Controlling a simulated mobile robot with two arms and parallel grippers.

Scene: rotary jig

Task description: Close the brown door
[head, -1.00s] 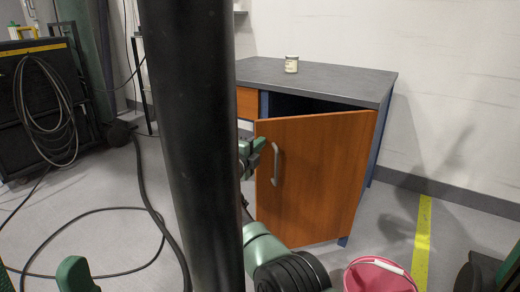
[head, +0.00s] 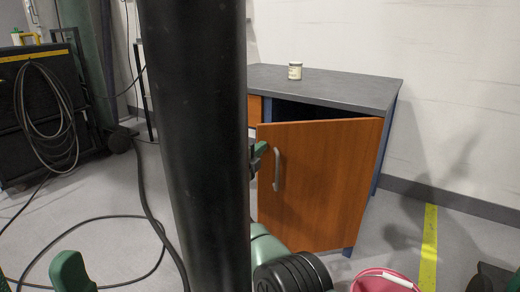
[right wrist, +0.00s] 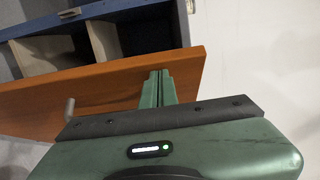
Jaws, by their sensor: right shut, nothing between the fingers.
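The brown door (head: 325,185) of the cabinet stands partly open, with a dark gap above its top edge. Its grey handle (head: 277,169) is near its free left edge. My right gripper (head: 259,153) is at that edge, partly hidden by the black column. In the right wrist view its green fingers (right wrist: 158,80) are shut with nothing between them, at the handle side of the door (right wrist: 100,90) near its top edge. Whether they touch the door I cannot tell. The handle also shows there (right wrist: 69,109).
The cabinet has a grey top (head: 340,86) with a small jar (head: 295,71) on it. A pink bucket (head: 385,281) stands on the floor in front. A black cable (head: 150,205) lies on the floor at left, near a dark cart (head: 35,115).

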